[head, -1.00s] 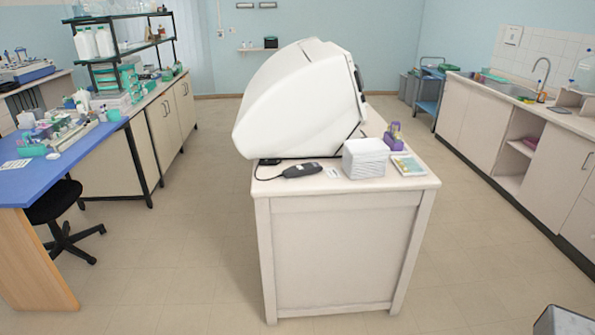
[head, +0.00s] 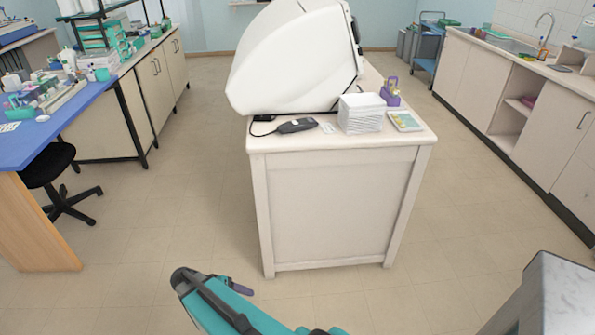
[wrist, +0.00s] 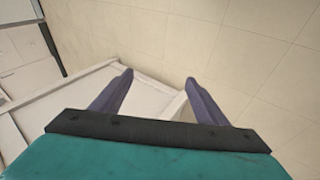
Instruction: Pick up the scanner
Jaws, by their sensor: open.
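The scanner is a dark handheld device (head: 297,125) lying on top of the white cabinet (head: 335,205), near its front left edge. A thin cable runs from it to the left. My gripper, teal with dark purple fingers, is low in the head view, in front of the cabinet and well apart from the scanner. In the wrist view my gripper (wrist: 158,80) is open and empty, its two fingers spread. Part of the white cabinet and the floor show beyond the fingers. The scanner does not show in the wrist view.
A large white machine (head: 295,60) stands behind the scanner. A blue desk (head: 60,130) and black chair (head: 52,185) are at left. Floor around the cabinet is clear.

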